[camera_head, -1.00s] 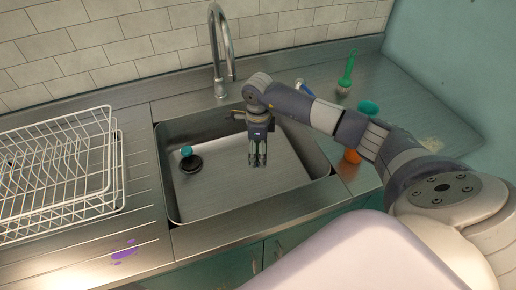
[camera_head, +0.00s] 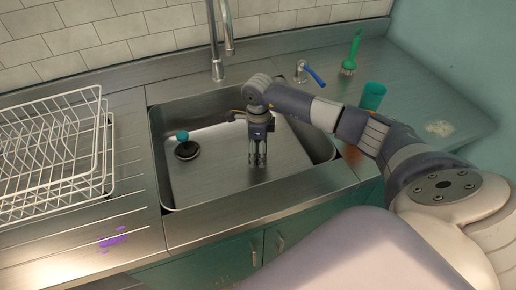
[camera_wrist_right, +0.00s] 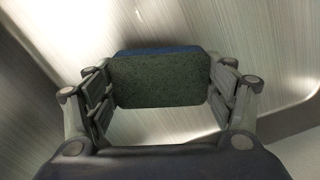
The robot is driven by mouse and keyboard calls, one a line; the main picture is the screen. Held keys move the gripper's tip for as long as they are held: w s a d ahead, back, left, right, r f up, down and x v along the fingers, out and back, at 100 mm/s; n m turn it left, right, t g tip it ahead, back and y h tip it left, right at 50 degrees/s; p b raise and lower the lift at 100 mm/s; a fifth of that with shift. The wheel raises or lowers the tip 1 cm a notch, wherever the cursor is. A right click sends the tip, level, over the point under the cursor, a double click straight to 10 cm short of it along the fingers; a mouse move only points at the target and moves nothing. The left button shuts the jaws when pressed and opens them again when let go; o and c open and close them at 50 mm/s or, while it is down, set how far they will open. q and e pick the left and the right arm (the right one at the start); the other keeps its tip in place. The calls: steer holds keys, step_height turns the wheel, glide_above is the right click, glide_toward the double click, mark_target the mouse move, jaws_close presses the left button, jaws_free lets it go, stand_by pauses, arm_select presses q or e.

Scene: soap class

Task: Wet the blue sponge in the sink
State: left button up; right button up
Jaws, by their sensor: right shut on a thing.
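The sponge (camera_wrist_right: 160,80) shows in the right wrist view, with a dark green face towards the camera and a blue strip along its top edge. My right gripper (camera_wrist_right: 160,92) has its fingers on both sides of the sponge and holds it. In the head view my right gripper (camera_head: 257,162) points down inside the metal sink (camera_head: 220,180), right of its middle; I cannot make out the sponge there. The tap (camera_head: 213,45) stands behind the sink, left of the gripper. I cannot tell whether water runs. My left gripper is out of view.
A black drain with a teal-topped plug (camera_head: 185,149) is at the sink's left. A white dish rack (camera_head: 55,150) stands left of the sink. A blue lever (camera_head: 316,76), green brush (camera_head: 351,55) and teal cup (camera_head: 372,96) stand on the right. A purple stain (camera_head: 112,240) marks the drainboard.

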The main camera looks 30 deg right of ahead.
stand_by(0.5)
steer(key=shift+r+p, duration=1.5)
steer(key=shift+r, duration=0.75)
steer(key=shift+r+p, duration=3.35)
steer(key=shift+r, duration=2.4)
steer(key=shift+r, duration=0.1)
step_height(320, 180, up, 4)
steer(key=shift+f+p, duration=0.1)
steer(key=shift+p, duration=0.95)
steer(key=shift+a, duration=0.1)
